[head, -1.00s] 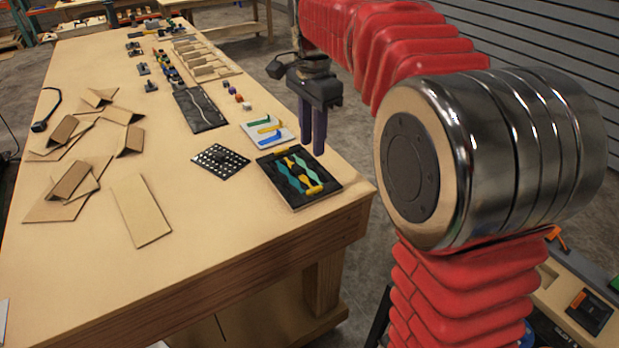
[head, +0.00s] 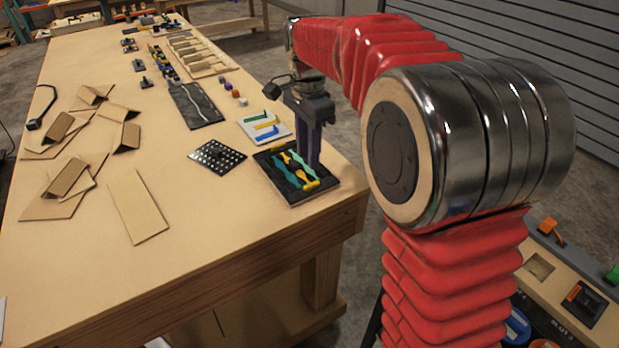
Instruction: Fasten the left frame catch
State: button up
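My gripper (head: 310,163) points straight down at the right part of the table, with two dark purple fingers. Its fingertips are over or beside the right edge of a black tray (head: 294,203) with teal and yellow shaped parts. The fingers partly overlap in this view, so their gap is unclear, and no held object is visible. A console (head: 557,262) shows at the lower right, partly cut off by the picture edge. It carries an orange piece (head: 551,231), a green piece (head: 613,274) and a dark block with an orange top (head: 583,300). I cannot tell which piece is the left frame catch.
A white tray (head: 250,128) with coloured strips and a black perforated plate (head: 218,156) lie near the black tray. Cardboard pieces (head: 138,206) cover the table's left. The front tabletop is clear. My red arm blocks part of the right side.

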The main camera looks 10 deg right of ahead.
aim_at(309, 185)
notch_tip(309, 185, down, 9)
jog(key=shift+r, duration=0.2)
jog(key=shift+c, duration=0.5)
grip_shut()
jog(key=shift+d, duration=0.1)
